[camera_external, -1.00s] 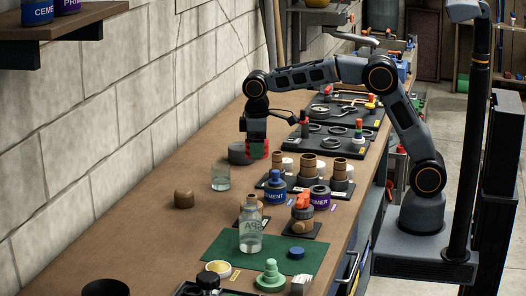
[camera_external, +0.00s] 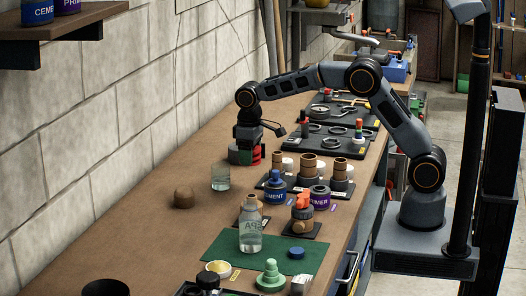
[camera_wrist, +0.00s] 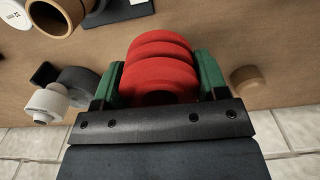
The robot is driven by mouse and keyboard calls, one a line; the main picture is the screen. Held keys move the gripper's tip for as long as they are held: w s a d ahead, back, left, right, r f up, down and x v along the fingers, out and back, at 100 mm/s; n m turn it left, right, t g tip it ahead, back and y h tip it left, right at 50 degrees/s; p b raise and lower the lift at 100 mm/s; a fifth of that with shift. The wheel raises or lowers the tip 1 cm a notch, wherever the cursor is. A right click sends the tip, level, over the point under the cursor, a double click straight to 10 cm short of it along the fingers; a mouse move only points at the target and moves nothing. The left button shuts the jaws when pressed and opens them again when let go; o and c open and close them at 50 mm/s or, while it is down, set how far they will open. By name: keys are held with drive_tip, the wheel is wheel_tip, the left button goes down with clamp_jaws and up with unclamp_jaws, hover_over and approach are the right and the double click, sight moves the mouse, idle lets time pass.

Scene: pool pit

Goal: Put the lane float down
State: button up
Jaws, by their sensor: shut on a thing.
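The lane float is a red, ribbed, rounded piece; in the wrist view the float (camera_wrist: 160,68) sits between the two green fingers of my gripper (camera_wrist: 158,85). The gripper is shut on it, one finger against each side. In the external view my gripper (camera_external: 244,157) points down low over the brown bench (camera_external: 150,235), near the wall side, and a little red of the float (camera_external: 256,154) shows there. The float's underside is hidden in the external view, so I cannot tell whether it touches the bench.
A clear glass (camera_external: 220,178) stands just in front of my gripper. Brown pipe fittings (camera_external: 308,167) stand to its right, with a blue cement can (camera_external: 275,187) and a purple primer can (camera_external: 320,197). A brown knob (camera_external: 184,197) lies left. Bare bench lies between knob and wall.

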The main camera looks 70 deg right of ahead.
drive_tip(key=shift+r, duration=0.1)
wheel_tip(320, 180, up, 7)
drive_tip(key=m, duration=0.5)
hover_over(281, 248)
wheel_tip(281, 248, down, 10)
drive_tip(key=shift+f+p, duration=0.15)
drive_tip(key=shift+p, duration=0.15)
drive_tip(key=shift+n, duration=0.3)
drive_tip(key=shift+f, duration=2.4)
